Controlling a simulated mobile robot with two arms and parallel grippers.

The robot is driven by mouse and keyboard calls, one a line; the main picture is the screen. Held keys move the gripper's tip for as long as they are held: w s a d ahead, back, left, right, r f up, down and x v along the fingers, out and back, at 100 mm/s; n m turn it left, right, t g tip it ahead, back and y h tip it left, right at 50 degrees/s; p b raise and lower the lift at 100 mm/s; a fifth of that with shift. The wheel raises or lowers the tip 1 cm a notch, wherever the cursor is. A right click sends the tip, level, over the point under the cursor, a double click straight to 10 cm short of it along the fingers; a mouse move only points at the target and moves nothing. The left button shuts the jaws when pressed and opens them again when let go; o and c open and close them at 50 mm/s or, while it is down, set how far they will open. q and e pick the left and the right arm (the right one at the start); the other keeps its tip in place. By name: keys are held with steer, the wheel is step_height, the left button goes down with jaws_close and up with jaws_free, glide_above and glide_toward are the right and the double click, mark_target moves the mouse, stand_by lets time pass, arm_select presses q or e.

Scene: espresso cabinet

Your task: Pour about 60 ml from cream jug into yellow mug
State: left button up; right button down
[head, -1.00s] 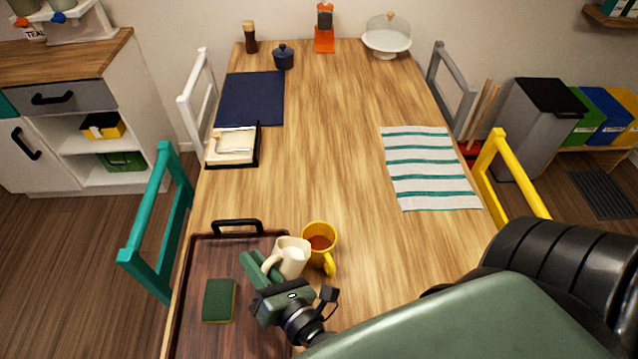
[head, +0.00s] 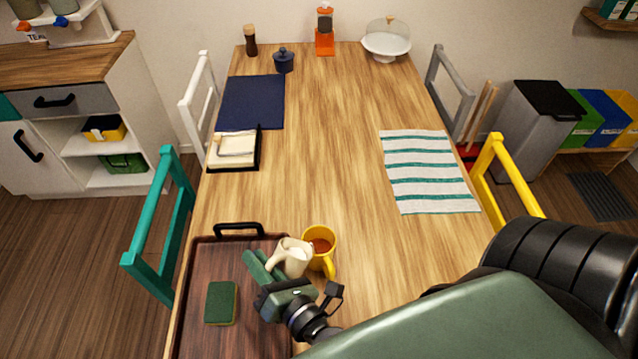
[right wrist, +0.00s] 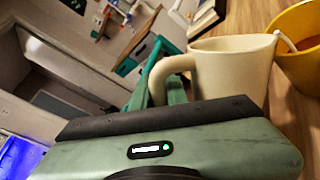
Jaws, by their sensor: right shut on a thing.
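The cream jug (head: 293,257) is held in my right gripper (head: 268,268), above the right edge of the tray. The gripper is shut on the jug, at its handle side. The jug leans toward the yellow mug (head: 319,247), which stands on the table just right of the tray with brown liquid inside. In the right wrist view the jug (right wrist: 232,70) has its lip close to the rim of the mug (right wrist: 300,50). My left gripper is not in view.
A dark wooden tray (head: 200,270) with a green sponge (head: 221,302) lies at the near left. A striped cloth (head: 428,170) lies at the right. A navy mat (head: 252,102) and a napkin holder (head: 235,148) are on the left. The table's middle is clear.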

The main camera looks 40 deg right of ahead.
steer(key=shift+w+d+r+m+p, duration=0.1)
steer(key=shift+d+r+m+p, duration=0.35)
steer(key=shift+r+m+p, duration=0.55)
stand_by(1.5)
steer(key=s+a+f+n+t+b, duration=0.1)
steer(key=s+a+f+n+b, duration=0.1)
steer(key=a+f+n+b, duration=0.4)
steer(key=shift+a+f+n+h+b, duration=0.35)
steer(key=shift+a+n+b, duration=0.6)
steer(key=shift+n+b, duration=1.2)
